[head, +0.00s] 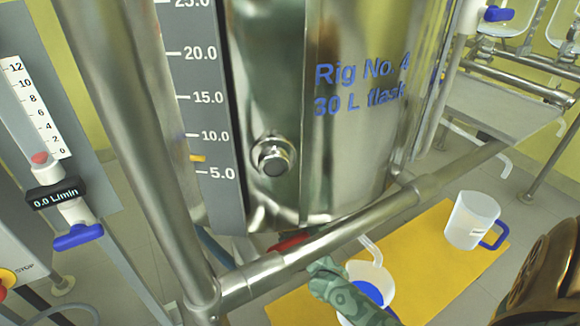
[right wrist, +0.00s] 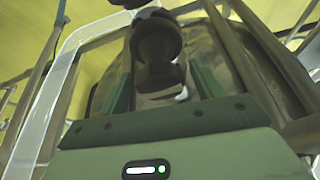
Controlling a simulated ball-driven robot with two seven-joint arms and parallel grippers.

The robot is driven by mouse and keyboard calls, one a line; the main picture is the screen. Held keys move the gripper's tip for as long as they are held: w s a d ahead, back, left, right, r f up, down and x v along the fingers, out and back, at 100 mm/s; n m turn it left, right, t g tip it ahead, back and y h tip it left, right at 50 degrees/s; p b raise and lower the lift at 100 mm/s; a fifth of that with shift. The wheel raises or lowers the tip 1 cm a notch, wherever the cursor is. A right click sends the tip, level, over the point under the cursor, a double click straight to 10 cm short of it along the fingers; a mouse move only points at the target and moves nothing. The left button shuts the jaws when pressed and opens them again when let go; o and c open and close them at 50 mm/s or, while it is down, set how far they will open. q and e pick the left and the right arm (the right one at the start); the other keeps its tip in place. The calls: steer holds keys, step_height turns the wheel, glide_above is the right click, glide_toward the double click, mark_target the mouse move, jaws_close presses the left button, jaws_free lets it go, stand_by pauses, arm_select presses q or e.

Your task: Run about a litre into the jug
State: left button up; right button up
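The steel vessel (head: 345,120) is marked "Rig No. 4, 30 L flask". Its level scale (head: 205,110) has a yellow pointer a little above 5.0. Below it, a red handle (head: 290,243) shows partly behind the frame bar. A pale spout (head: 370,250) hangs over a white container (head: 358,270) with blue inside or on it. A clear jug (head: 470,222) with a blue handle stands to the right. My green right gripper (head: 325,266) is beside the white container. In the right wrist view its fingers (right wrist: 163,88) are apart, with a dark fitting (right wrist: 156,50) between or beyond them; contact is unclear.
A steel bar (head: 330,240) crosses in front of the vessel's base. A yellow mat (head: 430,275) lies on the floor. At left, a flow meter (head: 60,192) reads 0.0 L/min above a blue valve handle (head: 78,237). A stop button (head: 8,278) is at lower left.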

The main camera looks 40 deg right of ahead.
steer(key=c, duration=0.9)
arm_select(q)
steer(key=shift+s+f, duration=0.1)
arm_select(e)
steer(key=shift+o, duration=0.2)
steer(key=shift+n, duration=0.3)
steer(key=n+y, duration=0.1)
steer(key=n, duration=0.1)
steer(key=n+y+p, duration=0.1)
steer(key=n, duration=0.1)
steer(key=shift+n+t+y, duration=0.3)
steer(key=shift+n+y+p, duration=0.45)
steer(key=shift+n+y, duration=0.35)
steer(key=shift+n, duration=0.6)
arm_select(q)
steer(key=a, duration=0.1)
steer(key=s, duration=0.1)
steer(key=s+a+g+y, duration=0.1)
steer(key=shift+s+a+f+m, duration=0.15)
steer(key=shift+a+f+m, duration=0.15)
steer(key=shift+a, duration=0.05)
arm_select(e)
steer(key=shift+n, duration=0.3)
steer(key=shift+a, duration=0.1)
arm_select(q)
steer(key=shift+s, duration=0.1)
arm_select(e)
steer(key=shift+f, duration=0.1)
